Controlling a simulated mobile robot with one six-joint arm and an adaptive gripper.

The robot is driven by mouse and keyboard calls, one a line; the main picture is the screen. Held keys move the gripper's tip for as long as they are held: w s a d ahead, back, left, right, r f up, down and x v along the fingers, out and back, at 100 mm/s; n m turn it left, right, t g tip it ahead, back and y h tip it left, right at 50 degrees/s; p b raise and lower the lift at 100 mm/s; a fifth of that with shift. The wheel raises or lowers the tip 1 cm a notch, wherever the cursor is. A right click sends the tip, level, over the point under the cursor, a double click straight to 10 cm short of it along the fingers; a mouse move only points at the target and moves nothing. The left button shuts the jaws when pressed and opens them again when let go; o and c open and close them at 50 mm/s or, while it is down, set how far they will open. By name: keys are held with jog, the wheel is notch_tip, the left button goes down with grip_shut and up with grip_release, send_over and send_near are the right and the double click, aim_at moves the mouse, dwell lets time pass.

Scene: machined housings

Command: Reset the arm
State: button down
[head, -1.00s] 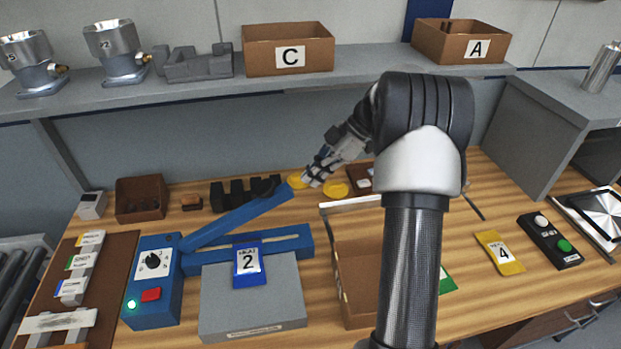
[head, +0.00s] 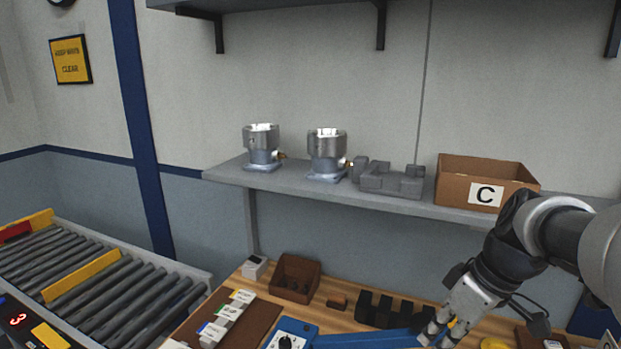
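My gripper (head: 437,338) is at the lower right of the head view, on the dark end of my arm. It is over the back of the wooden bench, by the blue lever arm (head: 365,340) of the blue machine. A bit of yellow shows beside its fingertips. The fingers are small and partly cut by the picture's lower edge, so I cannot tell whether they are open or shut, or whether they touch the yellow piece.
Two metal housings (head: 262,148) (head: 327,155), a grey fixture (head: 391,180) and cardboard box C (head: 455,184) stand on the shelf. A brown bin (head: 296,279) and black blocks (head: 384,310) line the bench's back. A roller conveyor (head: 95,285) runs at left.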

jog(key=s+a+m+t+h, duration=0.1)
jog(key=s+a+m, duration=0.2)
jog(key=s, duration=0.5)
jog(key=s+a+f+m+t+h, duration=0.1)
jog(key=s+a+m, duration=0.3)
jog(key=s, duration=0.4)
jog(key=shift+s+f+t+h, duration=0.25)
jog(key=shift+s+t+h, duration=0.15)
jog(key=shift+t+h, duration=0.15)
